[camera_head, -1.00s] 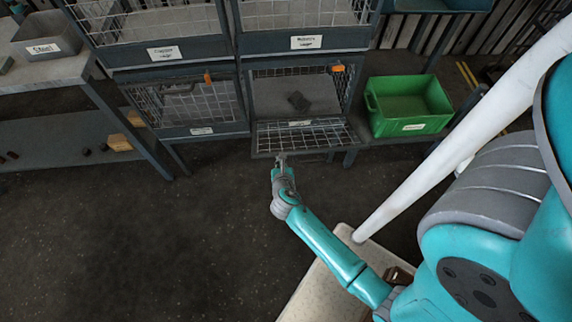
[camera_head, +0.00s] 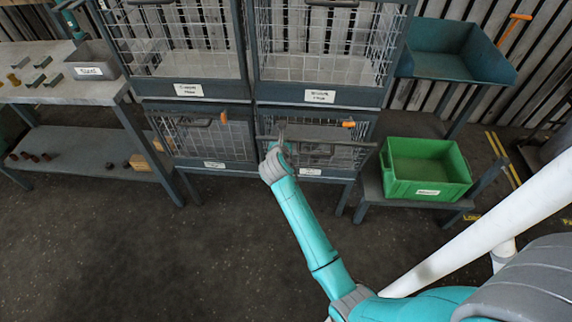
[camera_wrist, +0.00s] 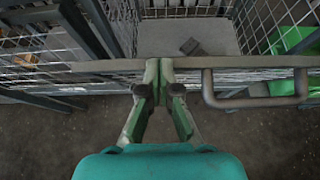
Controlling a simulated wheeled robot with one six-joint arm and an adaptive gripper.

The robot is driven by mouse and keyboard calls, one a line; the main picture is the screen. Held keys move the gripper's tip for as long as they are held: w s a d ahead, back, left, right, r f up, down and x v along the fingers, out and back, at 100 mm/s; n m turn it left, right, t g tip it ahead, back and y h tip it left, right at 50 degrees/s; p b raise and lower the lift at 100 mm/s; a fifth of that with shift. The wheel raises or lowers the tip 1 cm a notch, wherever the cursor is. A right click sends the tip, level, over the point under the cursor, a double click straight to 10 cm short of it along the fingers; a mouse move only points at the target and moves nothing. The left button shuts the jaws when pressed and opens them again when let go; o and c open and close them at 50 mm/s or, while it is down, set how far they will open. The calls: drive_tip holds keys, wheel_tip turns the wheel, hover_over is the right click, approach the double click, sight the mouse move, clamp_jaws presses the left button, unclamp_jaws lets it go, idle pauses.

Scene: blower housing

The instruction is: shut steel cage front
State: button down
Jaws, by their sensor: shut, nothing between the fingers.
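The mesh cage front (camera_head: 340,155) of the lower right cage stands steeply tilted, with its top bar out from the frame. In the wrist view its top bar (camera_wrist: 100,66) runs across the picture, with a grey handle (camera_wrist: 255,98) to the right of my gripper. My gripper (camera_wrist: 160,64) is shut and empty, its fingertips at the top bar; I cannot tell whether they touch it. In the head view my gripper (camera_head: 279,132) is at the front's left part. A dark block (camera_wrist: 190,46) lies on the cage floor behind the front.
The lower left cage (camera_head: 205,140) has its front up. Two larger cages stand above. A green bin (camera_head: 428,170) is on a low stand at right, below a blue-green tray (camera_head: 455,55). A workbench (camera_head: 60,90) is at left. The floor before the cages is clear.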

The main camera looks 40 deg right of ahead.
drive_tip(key=shift+y, duration=0.3)
drive_tip(key=w+d, duration=0.1)
drive_tip(key=w+d+r, duration=0.1)
drive_tip(key=w+d, duration=0.1)
drive_tip(key=d, duration=0.1)
drive_tip(key=shift+w+r, duration=0.1)
drive_tip(key=shift+r, duration=0.2)
drive_tip(key=shift+w+d+g+y, duration=0.3)
drive_tip(key=shift+w+d+g, duration=0.1)
drive_tip(key=shift+w+d, duration=0.2)
drive_tip(key=shift+r, duration=0.1)
drive_tip(key=v, duration=1.2)
